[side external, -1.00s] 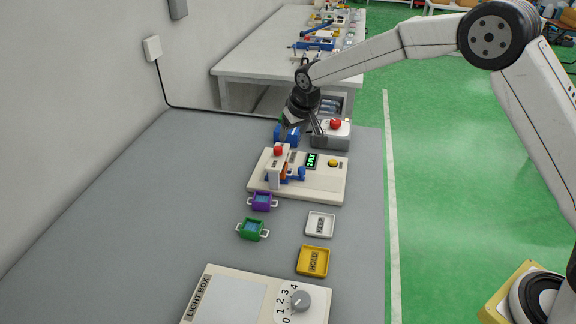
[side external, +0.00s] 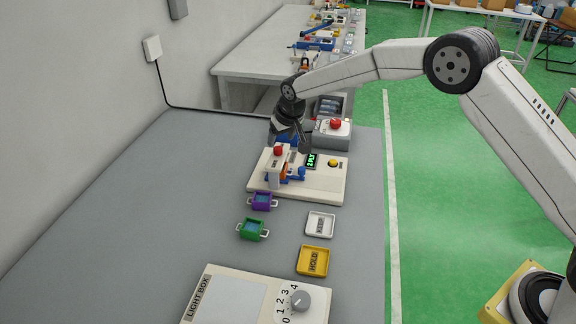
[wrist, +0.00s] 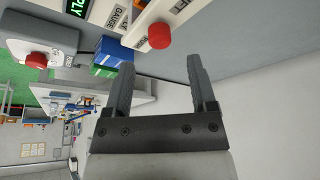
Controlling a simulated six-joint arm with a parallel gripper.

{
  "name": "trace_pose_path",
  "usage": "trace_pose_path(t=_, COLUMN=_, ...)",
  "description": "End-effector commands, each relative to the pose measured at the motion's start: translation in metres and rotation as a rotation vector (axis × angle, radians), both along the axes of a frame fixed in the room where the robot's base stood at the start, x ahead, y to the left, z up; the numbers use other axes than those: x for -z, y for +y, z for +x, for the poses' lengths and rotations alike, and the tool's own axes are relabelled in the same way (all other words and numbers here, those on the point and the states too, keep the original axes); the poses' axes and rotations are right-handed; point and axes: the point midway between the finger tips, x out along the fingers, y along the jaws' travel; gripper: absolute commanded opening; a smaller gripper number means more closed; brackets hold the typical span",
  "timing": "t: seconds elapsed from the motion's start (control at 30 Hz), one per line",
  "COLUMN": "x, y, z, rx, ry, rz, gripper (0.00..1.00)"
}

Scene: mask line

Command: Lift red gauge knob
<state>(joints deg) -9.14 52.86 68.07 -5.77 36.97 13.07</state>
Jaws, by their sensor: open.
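The red gauge knob (side external: 278,151) stands on top of the white upright post (side external: 274,172) of the gauge on the cream board (side external: 325,181). My gripper (side external: 289,146) is just behind and above the knob in the side external view. In the wrist view, the red knob (wrist: 161,36) lies beyond the fingertips, roughly between their lines, and nothing is between the fingers. My gripper (wrist: 160,68) is open there. The gap between the fingertips and the knob is hard to judge.
A grey box with a red button (side external: 335,124) stands behind the board. A blue block (wrist: 115,58) is near one finger. Purple (side external: 261,200) and green (side external: 252,229) handled parts, a white KEEP tray (side external: 332,228) and a yellow HOLD tray (side external: 326,250) lie in front. The left tabletop is clear.

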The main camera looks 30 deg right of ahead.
Motion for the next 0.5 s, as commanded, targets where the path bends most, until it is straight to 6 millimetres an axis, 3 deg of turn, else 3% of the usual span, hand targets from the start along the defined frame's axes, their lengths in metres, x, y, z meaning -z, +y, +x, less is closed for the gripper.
trace_pose_path(t=0.2, x=0.023, y=0.000, z=0.009, rx=0.000, ry=0.001, rz=0.000, gripper=0.73)
trace_pose_path(t=0.5, x=0.040, y=0.000, z=0.017, rx=0.000, ry=-0.001, rz=0.001, gripper=0.73)
